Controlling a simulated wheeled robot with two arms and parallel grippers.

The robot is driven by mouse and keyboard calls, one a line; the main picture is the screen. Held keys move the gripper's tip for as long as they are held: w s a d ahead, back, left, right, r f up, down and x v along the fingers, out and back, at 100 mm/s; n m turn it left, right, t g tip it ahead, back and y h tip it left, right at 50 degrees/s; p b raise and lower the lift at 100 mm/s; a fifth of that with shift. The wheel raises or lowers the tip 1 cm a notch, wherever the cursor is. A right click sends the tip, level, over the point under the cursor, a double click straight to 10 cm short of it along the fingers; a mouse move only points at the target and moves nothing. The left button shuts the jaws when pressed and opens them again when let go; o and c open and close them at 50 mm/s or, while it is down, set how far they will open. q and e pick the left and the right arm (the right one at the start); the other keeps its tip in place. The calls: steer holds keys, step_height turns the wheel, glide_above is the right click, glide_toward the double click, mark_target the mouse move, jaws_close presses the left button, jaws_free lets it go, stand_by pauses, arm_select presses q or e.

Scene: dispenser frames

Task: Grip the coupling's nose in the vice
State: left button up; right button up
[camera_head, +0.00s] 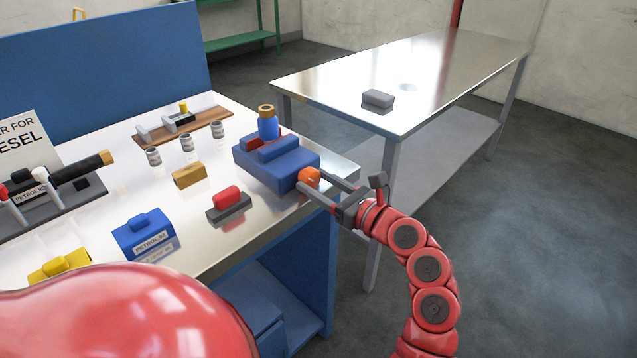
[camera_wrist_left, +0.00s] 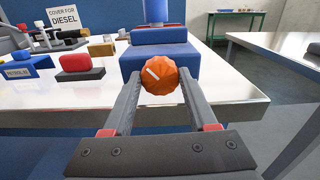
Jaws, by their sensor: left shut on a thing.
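The blue vice (camera_head: 293,170) sits at the bench's right end, with an orange knob (camera_head: 309,176) on its near right side. My left gripper (camera_head: 312,179) is shut on the orange knob, one finger on either side; the left wrist view shows the knob (camera_wrist_left: 161,75) with a white mark slanting across it. The coupling (camera_head: 268,127), a blue cylinder with a brass-coloured top, stands upright at the vice's jaws beside a red piece (camera_head: 256,141). Its lower end is hidden, so I cannot tell how tightly it is held. My right gripper is not in view.
On the bench (camera_head: 110,204) stand a red block on a grey base (camera_head: 229,204), a brass block (camera_head: 189,175), a blue PETROL cover (camera_head: 143,234) and several small cylinders. A second metal table (camera_head: 440,75) holds a grey block (camera_head: 377,99). Floor lies open at right.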

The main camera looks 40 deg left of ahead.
arm_select(q)
steer(key=c, duration=0.3)
steer(key=shift+m, duration=0.3)
steer(key=m+p, duration=0.1)
steer(key=m, duration=0.2)
steer(key=shift+r, duration=0.15)
steer(key=shift+w+m+p, duration=0.1)
steer(key=shift+m+p, duration=0.9)
steer(key=shift+m, duration=0.7)
steer(key=o, duration=1.3)
steer(key=shift+o, duration=0.2)
